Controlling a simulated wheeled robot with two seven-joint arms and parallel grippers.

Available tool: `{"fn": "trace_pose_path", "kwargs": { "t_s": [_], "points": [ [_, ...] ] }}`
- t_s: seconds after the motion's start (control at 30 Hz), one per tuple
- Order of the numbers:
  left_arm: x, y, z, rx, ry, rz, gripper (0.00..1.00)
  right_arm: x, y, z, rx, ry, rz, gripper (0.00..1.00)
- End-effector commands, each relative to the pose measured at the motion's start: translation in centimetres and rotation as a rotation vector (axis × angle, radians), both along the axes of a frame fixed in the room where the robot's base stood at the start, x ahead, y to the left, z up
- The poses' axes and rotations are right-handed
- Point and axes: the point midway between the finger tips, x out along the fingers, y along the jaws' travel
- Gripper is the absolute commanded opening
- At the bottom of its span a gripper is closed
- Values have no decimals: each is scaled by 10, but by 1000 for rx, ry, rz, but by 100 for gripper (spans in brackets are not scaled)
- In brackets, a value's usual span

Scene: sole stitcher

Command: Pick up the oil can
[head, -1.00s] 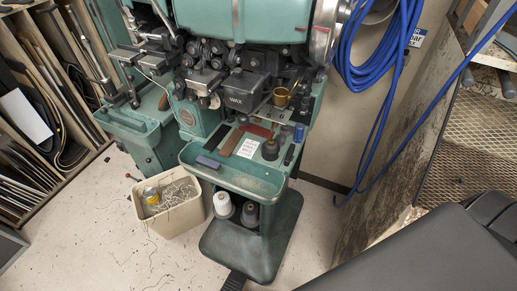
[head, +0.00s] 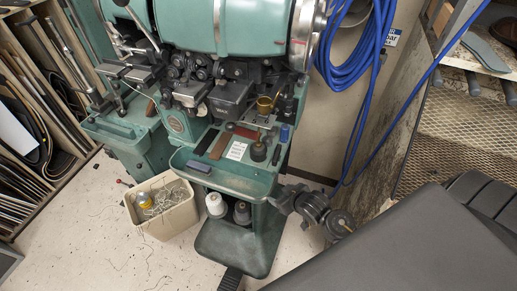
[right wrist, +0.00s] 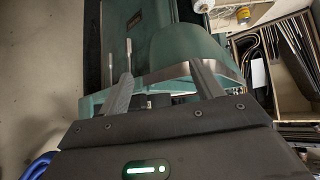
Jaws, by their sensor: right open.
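A small dark, squat object with a narrower top, which looks like the oil can (head: 258,151), stands on the green machine's tray (head: 225,174). It is too small to be sure of. The oil can cannot be made out in that view. My left gripper is not in view.
The tray also holds a brown block (head: 220,146), a white label (head: 237,151) and a blue bottle (head: 284,134). A brass cup (head: 265,104) sits on the machine above. A bin of scraps (head: 165,218) stands left; a blue hose (head: 350,70) hangs right.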

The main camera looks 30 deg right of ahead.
Motion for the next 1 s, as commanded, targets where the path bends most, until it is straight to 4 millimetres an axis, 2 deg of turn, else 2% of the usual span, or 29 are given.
{"fn": "trace_pose_path", "kwargs": {
  "t_s": [0.03, 0.1, 0.13, 0.17, 0.3, 0.57, 0.8, 1.0],
  "points": [
    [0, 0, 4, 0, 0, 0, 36, 21, -6, 27, 8, -80, 8, 66],
    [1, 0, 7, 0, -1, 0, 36, 45, -12, 60, 26, -187, 24, 66],
    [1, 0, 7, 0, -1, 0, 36, 53, -14, 71, 34, -224, 33, 66],
    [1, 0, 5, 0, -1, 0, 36, 60, -16, 66, 51, -242, 36, 66],
    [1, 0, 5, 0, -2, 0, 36, 86, -23, 74, 107, -336, 58, 66],
    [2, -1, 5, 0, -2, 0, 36, 98, -26, 77, 134, -374, 65, 66],
    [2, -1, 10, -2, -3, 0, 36, 130, -19, 64, 135, -372, 65, 66],
    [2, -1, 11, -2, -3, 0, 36, 144, -16, 56, 133, -371, 64, 66]
  ]
}}
